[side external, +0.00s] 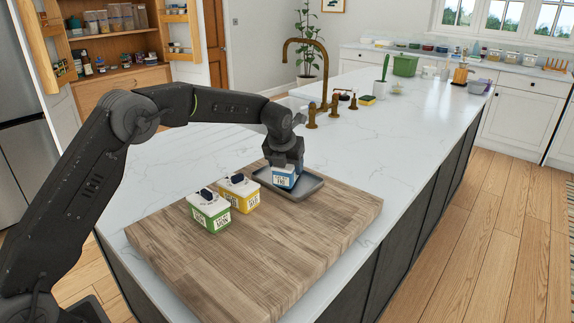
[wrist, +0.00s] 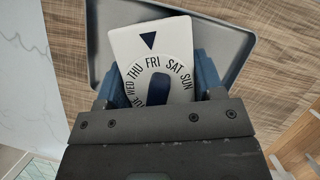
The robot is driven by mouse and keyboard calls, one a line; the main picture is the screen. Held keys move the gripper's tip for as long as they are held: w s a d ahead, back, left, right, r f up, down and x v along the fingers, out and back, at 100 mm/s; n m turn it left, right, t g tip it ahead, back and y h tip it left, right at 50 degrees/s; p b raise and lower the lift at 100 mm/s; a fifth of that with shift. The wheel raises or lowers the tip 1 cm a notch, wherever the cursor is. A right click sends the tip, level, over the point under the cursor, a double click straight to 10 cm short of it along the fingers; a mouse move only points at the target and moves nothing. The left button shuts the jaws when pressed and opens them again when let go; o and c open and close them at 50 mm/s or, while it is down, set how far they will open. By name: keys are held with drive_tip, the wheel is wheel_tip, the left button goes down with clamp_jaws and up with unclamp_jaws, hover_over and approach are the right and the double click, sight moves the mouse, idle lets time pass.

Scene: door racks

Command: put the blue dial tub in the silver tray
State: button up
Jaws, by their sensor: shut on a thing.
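The blue dial tub (side external: 285,178) has a blue body with a white label. In the wrist view its white lid (wrist: 153,55) shows a dial of weekday names and a dark blue handle. My gripper (side external: 287,160) points down and is shut on the tub. The silver tray (side external: 307,190) is a shallow grey tray on the wooden board. Its rim also shows in the wrist view (wrist: 235,14). The tub is upright over the tray's inside; I cannot tell whether its base touches the tray floor. The fingers partly hide the tub's upper part.
A yellow tub (side external: 239,193) and a green tub (side external: 209,211) stand side by side on the wooden board (side external: 300,245), left of the tray. The board's front and right are clear. A brass tap (side external: 322,75) rises behind the tray.

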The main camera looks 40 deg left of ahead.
drive_tip(key=o, duration=1.2)
drive_tip(key=shift+f, duration=0.15)
